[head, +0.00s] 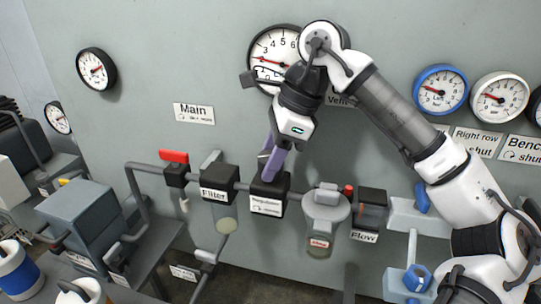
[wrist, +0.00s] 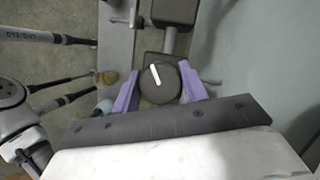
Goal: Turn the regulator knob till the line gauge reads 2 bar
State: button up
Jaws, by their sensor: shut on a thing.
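The regulator (head: 267,206) is a black block on the grey pipe, with a white label on its front. Its round dark knob (wrist: 160,82) has a white pointer line, tilted a little from the vertical in the wrist view. My gripper (head: 271,177) reaches down to it, and its purple fingers are shut on the knob from both sides. In the head view the knob is mostly hidden by the fingers. A large white gauge (head: 266,48) is partly covered by my arm; its red needle points left, just below the 3. I cannot read which gauge is named line.
The filter (head: 218,190) and a red-handled valve (head: 174,157) are left of the regulator. A grey round-topped unit (head: 325,204) and the flow block (head: 371,201) stand to its right. A blue-rimmed gauge (head: 440,90) and others hang on the wall.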

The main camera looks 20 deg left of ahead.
jog(key=o, duration=1)
jog(key=shift+r, duration=0.1)
notch_tip(320, 180, up, 20)
jog(key=p, duration=0.1)
jog(key=shift+p, duration=0.3)
